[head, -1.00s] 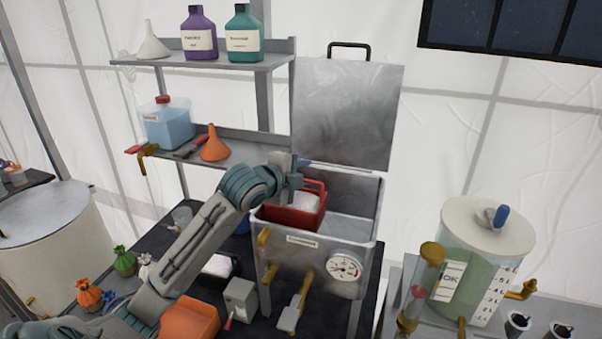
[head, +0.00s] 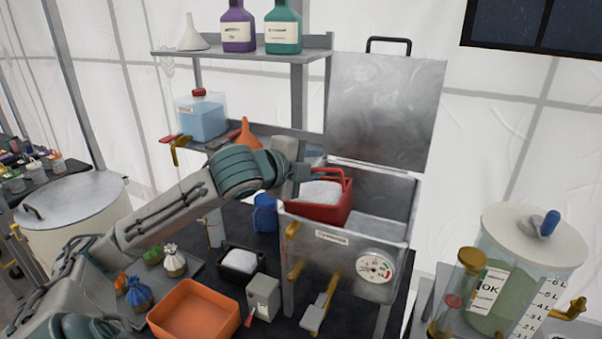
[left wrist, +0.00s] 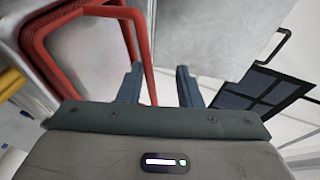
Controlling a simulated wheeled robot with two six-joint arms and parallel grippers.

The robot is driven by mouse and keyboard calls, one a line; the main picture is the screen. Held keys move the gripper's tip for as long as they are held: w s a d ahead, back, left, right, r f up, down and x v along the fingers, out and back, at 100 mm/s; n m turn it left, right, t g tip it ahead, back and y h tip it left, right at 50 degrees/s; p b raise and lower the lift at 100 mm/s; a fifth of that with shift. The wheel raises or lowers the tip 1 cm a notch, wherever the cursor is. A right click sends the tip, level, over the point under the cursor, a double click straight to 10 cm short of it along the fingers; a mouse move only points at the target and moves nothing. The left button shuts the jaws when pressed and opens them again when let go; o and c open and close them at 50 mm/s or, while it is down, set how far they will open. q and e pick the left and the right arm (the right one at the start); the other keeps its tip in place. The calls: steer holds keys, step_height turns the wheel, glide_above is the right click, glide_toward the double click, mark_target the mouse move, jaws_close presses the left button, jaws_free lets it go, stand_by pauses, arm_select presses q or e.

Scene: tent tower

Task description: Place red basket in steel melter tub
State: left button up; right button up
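The red basket (head: 325,211) holds white granular material and sits in the left part of the steel melter tub (head: 340,255). Its upper part and raised handle stand above the tub's rim; its bottom is hidden by the tub's front wall. My left gripper (head: 300,173) is at the basket's upper left, close to its rim. In the left wrist view my left gripper (left wrist: 160,86) has its two fingers apart, with a red handle bar (left wrist: 136,50) of the basket seen beside the left finger. Whether they touch is unclear. My right gripper is not in view.
The melter's lid (head: 387,110) stands open behind the tub, whose right part is empty. A shelf (head: 240,52) with bottles is at the back left. An orange tray (head: 190,312) and black tray (head: 240,274) lie in front left. A glass tank (head: 525,275) stands right.

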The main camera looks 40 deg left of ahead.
arm_select(q)
steer(key=shift+s+r+b, duration=0.1)
steer(key=shift+s+b, duration=0.35)
steer(key=shift+s, duration=0.25)
steer(key=shift+s+a+r+b, duration=0.15)
steer(key=shift+s+r+b, duration=0.05)
steer(key=shift+s+b, duration=0.45)
steer(key=shift+s+r+b, duration=0.15)
steer(key=shift+s+b, duration=0.05)
steer(key=shift+b, duration=0.15)
steer(key=shift+s+r, duration=0.1)
steer(key=shift+s, duration=0.15)
